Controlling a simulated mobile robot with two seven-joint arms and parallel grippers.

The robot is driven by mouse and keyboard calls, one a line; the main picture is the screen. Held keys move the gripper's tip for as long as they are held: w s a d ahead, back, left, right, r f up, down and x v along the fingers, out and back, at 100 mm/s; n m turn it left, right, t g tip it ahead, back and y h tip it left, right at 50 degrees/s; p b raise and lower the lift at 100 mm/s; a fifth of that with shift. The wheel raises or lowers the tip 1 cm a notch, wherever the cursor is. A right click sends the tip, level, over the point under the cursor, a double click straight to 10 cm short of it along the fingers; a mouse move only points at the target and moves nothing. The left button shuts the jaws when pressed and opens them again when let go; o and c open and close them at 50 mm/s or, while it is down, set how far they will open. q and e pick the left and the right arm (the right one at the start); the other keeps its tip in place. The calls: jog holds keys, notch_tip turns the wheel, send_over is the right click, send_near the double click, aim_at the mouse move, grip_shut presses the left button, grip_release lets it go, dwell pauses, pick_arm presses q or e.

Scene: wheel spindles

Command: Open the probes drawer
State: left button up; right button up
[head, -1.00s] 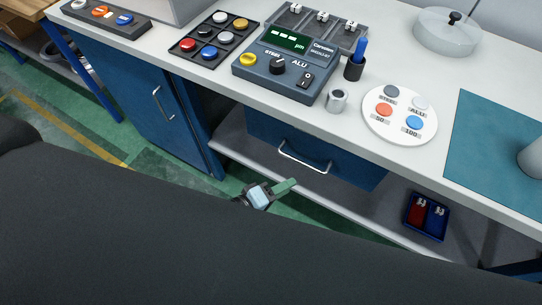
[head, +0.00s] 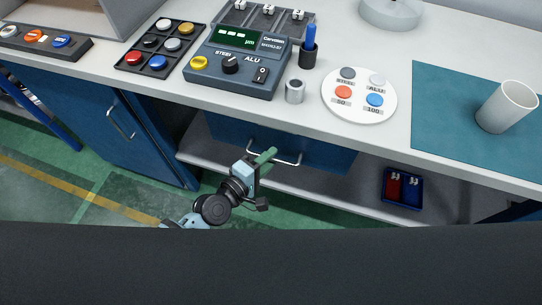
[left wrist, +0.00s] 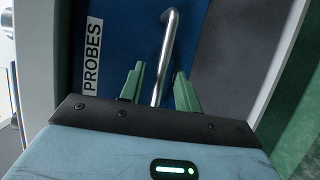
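The probes drawer (head: 325,153) is a blue drawer front under the worktop, and it looks shut. In the left wrist view its label reads PROBES (left wrist: 91,58). Its silver bar handle (head: 290,161) also shows in the left wrist view (left wrist: 167,50). My left gripper (head: 266,157) is at the left end of the handle. In the left wrist view the green fingers of the left gripper (left wrist: 157,85) are apart, with the handle bar between them; a gap shows beside the bar. My right gripper is not in view.
A blue cabinet door (head: 110,125) with its own handle is at the left. A grey lower shelf (head: 340,190) holds a blue tray (head: 403,203) with red and blue items. Above the drawer, the worktop (head: 240,107) carries a gauge unit (head: 237,65), a white disc (head: 359,112) and a white cup (head: 507,107).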

pick_arm(q)
jog(key=shift+w+d+f, duration=0.15)
jog(key=shift+w+d, duration=0.3)
jog(key=shift+w, duration=0.05)
grip_shut()
